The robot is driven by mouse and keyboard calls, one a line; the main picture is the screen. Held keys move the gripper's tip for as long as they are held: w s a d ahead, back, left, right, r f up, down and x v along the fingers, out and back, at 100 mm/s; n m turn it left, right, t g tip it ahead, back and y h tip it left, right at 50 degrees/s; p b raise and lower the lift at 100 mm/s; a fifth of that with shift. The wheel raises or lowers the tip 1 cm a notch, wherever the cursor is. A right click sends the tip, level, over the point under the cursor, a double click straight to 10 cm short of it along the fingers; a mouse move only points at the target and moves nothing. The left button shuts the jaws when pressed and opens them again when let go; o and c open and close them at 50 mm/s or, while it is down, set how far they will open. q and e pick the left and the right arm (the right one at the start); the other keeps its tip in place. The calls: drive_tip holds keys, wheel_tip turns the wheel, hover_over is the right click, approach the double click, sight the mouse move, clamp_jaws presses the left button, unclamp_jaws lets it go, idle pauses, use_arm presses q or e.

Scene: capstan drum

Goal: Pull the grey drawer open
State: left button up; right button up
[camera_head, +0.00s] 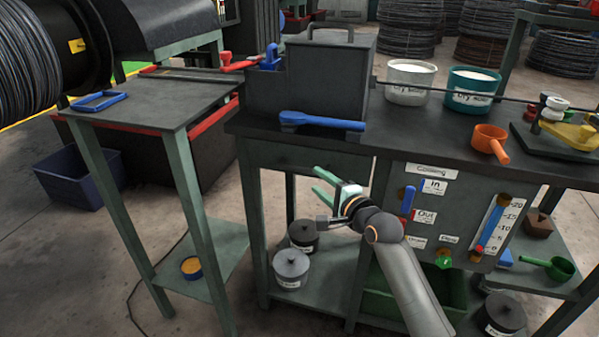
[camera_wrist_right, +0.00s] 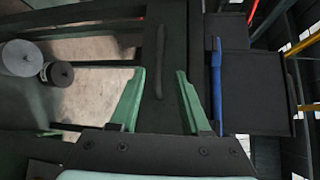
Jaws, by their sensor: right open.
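The grey drawer (camera_head: 300,157) is set under the left part of the dark bench top, and its front looks flush with the frame. In the right wrist view the drawer front (camera_wrist_right: 175,40) is dark, with a slim bar handle (camera_wrist_right: 160,62) running up the picture. My right gripper (camera_head: 316,181) has green fingers and is in front of the drawer, just below it in the head view. In the wrist view the right gripper (camera_wrist_right: 160,74) is open, its fingertips on either side of the handle's line. I cannot tell how far they are from the handle. My left gripper is not in view.
A blue lever (camera_head: 322,121) lies at the bench edge above the drawer, by a grey box (camera_head: 310,80). A control panel (camera_head: 450,215) with valves is right of the drawer. Lidded pots (camera_head: 291,264) stand on the lower shelf. A side table (camera_head: 150,100) is at left.

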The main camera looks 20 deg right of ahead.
sight(305, 171)
drive_tip(key=shift+b+x, duration=1.1)
drive_tip(key=shift+x, duration=3.3)
clamp_jaws()
